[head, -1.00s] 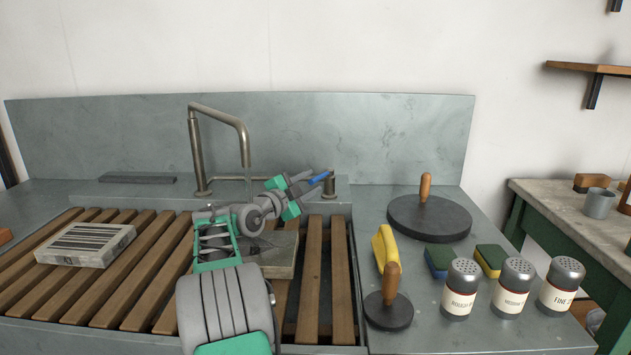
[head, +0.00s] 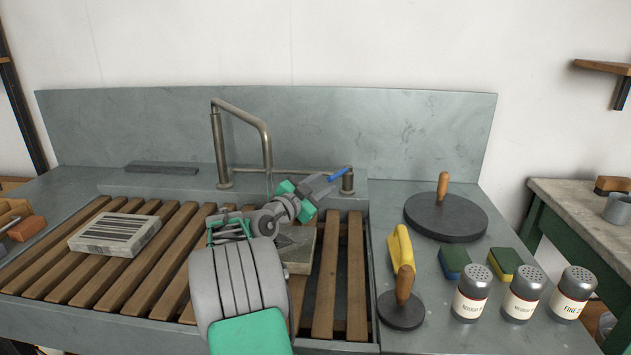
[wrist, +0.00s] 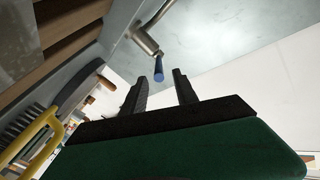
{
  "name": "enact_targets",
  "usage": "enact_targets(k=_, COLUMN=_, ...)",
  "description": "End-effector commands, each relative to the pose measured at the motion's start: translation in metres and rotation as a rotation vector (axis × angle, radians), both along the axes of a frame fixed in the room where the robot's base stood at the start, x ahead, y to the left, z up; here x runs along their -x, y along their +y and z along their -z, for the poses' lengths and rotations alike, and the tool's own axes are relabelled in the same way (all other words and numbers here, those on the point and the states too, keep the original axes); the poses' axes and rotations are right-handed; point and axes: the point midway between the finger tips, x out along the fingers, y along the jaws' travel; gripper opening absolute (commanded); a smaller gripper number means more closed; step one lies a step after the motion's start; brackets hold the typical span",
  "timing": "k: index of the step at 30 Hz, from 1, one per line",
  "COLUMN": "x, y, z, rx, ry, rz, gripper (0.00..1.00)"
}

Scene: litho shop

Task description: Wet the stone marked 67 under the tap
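A grey stone (head: 301,256) lies on the slats below the tap (head: 267,150), partly hidden by my arm. A second, pale stone (head: 92,244) with dark stripes on top lies on the slats at left. I cannot read a number on either. A faint thin streak shows below the spout; I cannot tell clearly if it is water. The tap's lever has a blue end (head: 338,174), also in the wrist view (wrist: 158,72). My gripper (head: 324,184) is open and empty beside it. In the wrist view its fingers (wrist: 159,80) stand apart, with the blue end just beyond their tips.
The wooden slats (head: 176,262) cover the sink, with a gap at right. On the right counter are a yellow-handled brush (head: 400,250), two handled discs (head: 446,222), sponges (head: 504,262) and several shakers (head: 522,295). A grey backsplash (head: 400,135) stands behind.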

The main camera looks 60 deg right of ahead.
Motion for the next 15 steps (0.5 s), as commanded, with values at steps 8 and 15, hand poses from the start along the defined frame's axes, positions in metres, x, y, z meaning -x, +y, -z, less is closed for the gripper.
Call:
enact_targets(k=8, x=0.007, y=-0.012, z=-0.002, rx=-0.047, ry=0.348, rz=-0.04, gripper=0.35)
enact_targets(k=15, x=0.011, y=-0.057, z=-0.001, rx=-0.046, ry=0.343, rz=-0.038, gripper=0.35)
